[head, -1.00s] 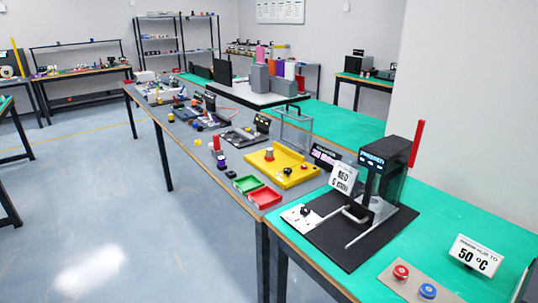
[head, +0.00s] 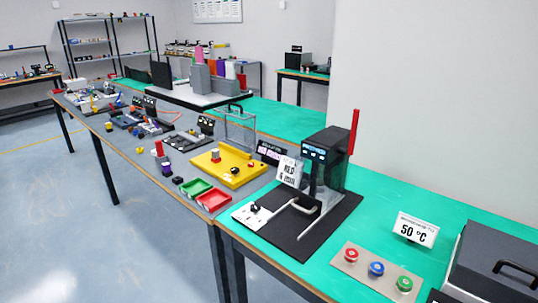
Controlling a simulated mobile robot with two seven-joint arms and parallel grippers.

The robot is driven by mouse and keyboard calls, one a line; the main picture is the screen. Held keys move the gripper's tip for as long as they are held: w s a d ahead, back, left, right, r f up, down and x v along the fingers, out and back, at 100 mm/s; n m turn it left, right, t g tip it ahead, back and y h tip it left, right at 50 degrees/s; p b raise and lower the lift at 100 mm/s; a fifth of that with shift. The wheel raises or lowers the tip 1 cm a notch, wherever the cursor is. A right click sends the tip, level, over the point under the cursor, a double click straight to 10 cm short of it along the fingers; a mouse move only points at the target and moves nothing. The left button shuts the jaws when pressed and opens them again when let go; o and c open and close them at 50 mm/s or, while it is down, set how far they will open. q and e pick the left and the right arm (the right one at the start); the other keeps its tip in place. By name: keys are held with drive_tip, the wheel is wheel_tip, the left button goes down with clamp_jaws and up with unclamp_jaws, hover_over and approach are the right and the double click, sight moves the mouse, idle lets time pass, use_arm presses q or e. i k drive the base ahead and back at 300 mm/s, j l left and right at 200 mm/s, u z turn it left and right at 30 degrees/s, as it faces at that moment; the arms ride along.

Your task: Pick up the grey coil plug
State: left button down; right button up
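I cannot make out a grey coil plug for certain; the small parts on the long table are too small to tell apart. Several small parts sit near the front edge: a purple and dark piece (head: 167,168), dark low pieces (head: 178,180) and a red upright piece (head: 159,148). A yellow fixture plate (head: 240,178) carries a small red-topped piece (head: 215,155) and small knobs. Neither of my grippers shows in the head view.
A black press-like machine (head: 328,160) stands on a dark mat (head: 295,236). A panel with red, blue and green buttons (head: 376,269) lies at right. Floor at left is clear.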

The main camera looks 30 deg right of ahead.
sight(215, 152)
drive_tip(key=i+j+z, duration=0.15)
drive_tip(key=z, duration=0.3)
drive_tip(key=i+j+z, duration=0.25)
drive_tip(key=z, duration=0.15)
drive_tip(key=i+j+z, duration=0.15)
drive_tip(key=i+j, duration=0.15)
drive_tip(key=i+j+z, duration=0.2)
drive_tip(key=j, duration=0.35)
drive_tip(key=i+j, duration=0.2)
drive_tip(key=j, duration=0.15)
drive_tip(key=i+j, duration=0.2)
drive_tip(key=j, duration=0.15)
drive_tip(key=i+j, duration=0.2)
drive_tip(key=j, duration=0.15)
drive_tip(key=i+j+z, duration=0.1)
drive_tip(key=j, duration=0.25)
drive_tip(key=i+j, duration=0.3)
